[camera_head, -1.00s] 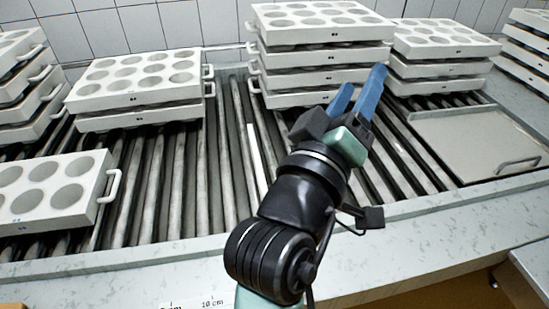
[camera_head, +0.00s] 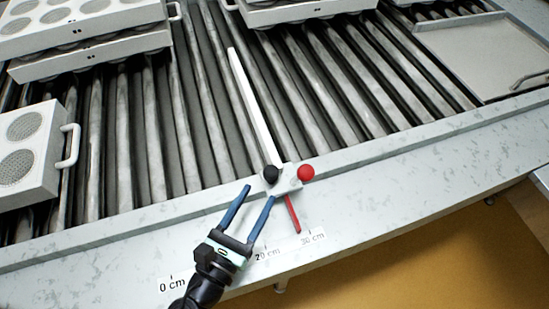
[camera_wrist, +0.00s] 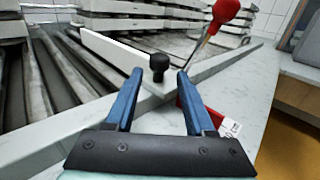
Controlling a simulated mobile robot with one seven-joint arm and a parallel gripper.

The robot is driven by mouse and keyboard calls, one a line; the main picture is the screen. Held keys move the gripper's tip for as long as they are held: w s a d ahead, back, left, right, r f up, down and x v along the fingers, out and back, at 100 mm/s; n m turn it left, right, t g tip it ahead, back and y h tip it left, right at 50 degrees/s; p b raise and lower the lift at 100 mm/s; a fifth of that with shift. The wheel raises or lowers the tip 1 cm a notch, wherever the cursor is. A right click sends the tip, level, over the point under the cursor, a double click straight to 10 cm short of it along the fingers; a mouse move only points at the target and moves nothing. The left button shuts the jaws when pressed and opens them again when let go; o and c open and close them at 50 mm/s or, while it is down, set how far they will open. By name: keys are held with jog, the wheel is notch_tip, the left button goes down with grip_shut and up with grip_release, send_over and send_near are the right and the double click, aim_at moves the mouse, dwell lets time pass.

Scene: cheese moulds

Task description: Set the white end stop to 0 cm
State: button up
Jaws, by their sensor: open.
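The white end stop (camera_head: 250,100) is a long bar across the rollers. Its carriage at the front rail bears a black knob (camera_head: 271,174) and a red ball (camera_head: 306,172) on a lever. A red pointer (camera_head: 292,213) hangs over the scale (camera_head: 240,261), between the 20 and 30 cm marks. The 0 cm mark lies farther left. My gripper (camera_head: 258,194) is open and empty, just in front of the black knob. In the wrist view the black knob (camera_wrist: 159,67) shows between the blue fingertips (camera_wrist: 158,74), seemingly just beyond them; the red ball (camera_wrist: 226,10) is up right.
Stacked white moulds (camera_head: 90,40) stand on the rollers at the back left. Another mould (camera_head: 28,160) stands at the left, its handle facing the bar. More moulds (camera_head: 305,10) are at the back. A tray (camera_head: 480,50) lies at the right. Rollers beside the bar are bare.

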aim_at(274, 167)
jog(key=x, duration=1)
jog(key=shift+w+d, duration=0.1)
jog(key=shift+w, duration=0.15)
grip_shut()
dwell(0.9)
